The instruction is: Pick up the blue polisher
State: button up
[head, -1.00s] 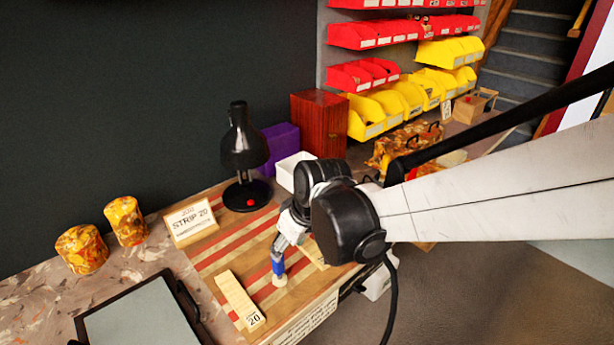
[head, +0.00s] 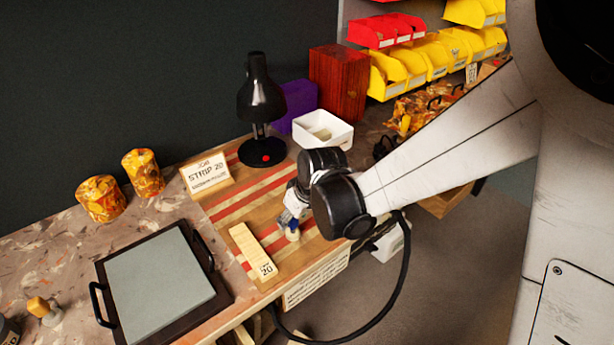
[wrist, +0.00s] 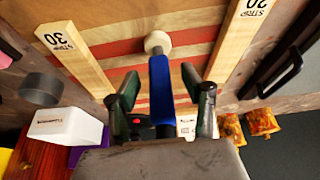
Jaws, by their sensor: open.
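The blue polisher (wrist: 165,85) has a blue body and a round cream tip. In the wrist view it lies between the two fingers of my open gripper (wrist: 165,98), with a visible gap on each side. In the head view the polisher (head: 292,233) shows at the striped board, its upper part hidden by my gripper (head: 288,215). I cannot tell whether a finger touches it.
A wooden strip labelled 20 (head: 252,250) lies left of the polisher; a strip labelled 30 (wrist: 72,55) shows in the wrist view. A job card (head: 207,174), black lamp (head: 260,100) and white bin (head: 323,130) stand behind. A grey-topped tray (head: 160,272) is at left.

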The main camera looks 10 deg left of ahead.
jog(key=shift+x, duration=0.9)
grip_shut()
